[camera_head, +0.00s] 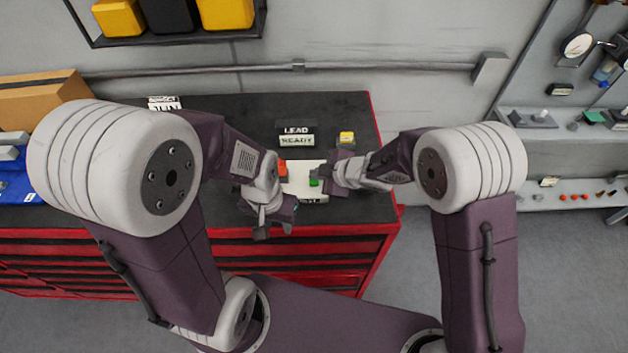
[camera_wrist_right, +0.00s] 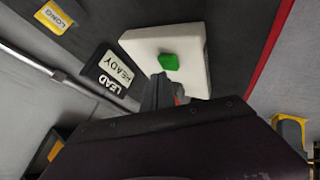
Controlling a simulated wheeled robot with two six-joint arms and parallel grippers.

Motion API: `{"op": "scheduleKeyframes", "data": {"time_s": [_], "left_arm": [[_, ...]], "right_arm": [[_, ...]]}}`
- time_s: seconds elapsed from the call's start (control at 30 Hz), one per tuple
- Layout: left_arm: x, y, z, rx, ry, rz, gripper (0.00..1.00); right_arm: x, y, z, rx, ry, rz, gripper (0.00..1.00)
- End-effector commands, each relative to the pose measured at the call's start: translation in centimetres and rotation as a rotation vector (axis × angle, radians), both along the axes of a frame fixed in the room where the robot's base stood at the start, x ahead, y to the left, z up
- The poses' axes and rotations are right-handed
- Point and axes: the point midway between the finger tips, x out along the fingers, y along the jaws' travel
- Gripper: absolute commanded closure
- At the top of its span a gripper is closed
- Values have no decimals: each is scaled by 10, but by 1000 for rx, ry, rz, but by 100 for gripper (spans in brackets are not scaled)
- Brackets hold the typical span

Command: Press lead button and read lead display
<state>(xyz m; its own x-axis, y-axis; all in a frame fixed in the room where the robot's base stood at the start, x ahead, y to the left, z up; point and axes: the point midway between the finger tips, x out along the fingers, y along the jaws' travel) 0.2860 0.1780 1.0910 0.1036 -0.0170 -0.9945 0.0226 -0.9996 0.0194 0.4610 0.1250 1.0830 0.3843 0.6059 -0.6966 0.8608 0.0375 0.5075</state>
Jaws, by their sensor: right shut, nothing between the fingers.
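The lead display (camera_head: 296,135) stands at the back of the black bench top and reads LEAD over READY. It also shows in the right wrist view (camera_wrist_right: 113,72). In front of it is a white block (camera_head: 301,181) with a green button (camera_head: 313,182) and a red part (camera_head: 282,168), partly hidden by my left gripper. My right gripper (camera_head: 318,185) is shut and empty, its tip close beside the green button (camera_wrist_right: 169,61); I cannot tell if they touch. My left gripper (camera_head: 275,235) is over the bench front, left of the block; its jaw state is unclear.
A yellow-topped block labelled LONG (camera_wrist_right: 54,17) stands right of the display in the head view. A cardboard box (camera_head: 40,105) is at the bench's left. A grey wall with a conduit (camera_head: 390,67) closes off the back.

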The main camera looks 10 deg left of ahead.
Motion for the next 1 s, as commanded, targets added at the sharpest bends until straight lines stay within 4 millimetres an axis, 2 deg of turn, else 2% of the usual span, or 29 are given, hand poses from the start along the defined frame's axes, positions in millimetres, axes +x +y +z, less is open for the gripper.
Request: {"op": "scheduleKeyframes", "data": {"time_s": [1.0], "left_arm": [[0,0,-8,0,0,0,64]], "right_arm": [[0,0,-11,0,0,0,100]]}}
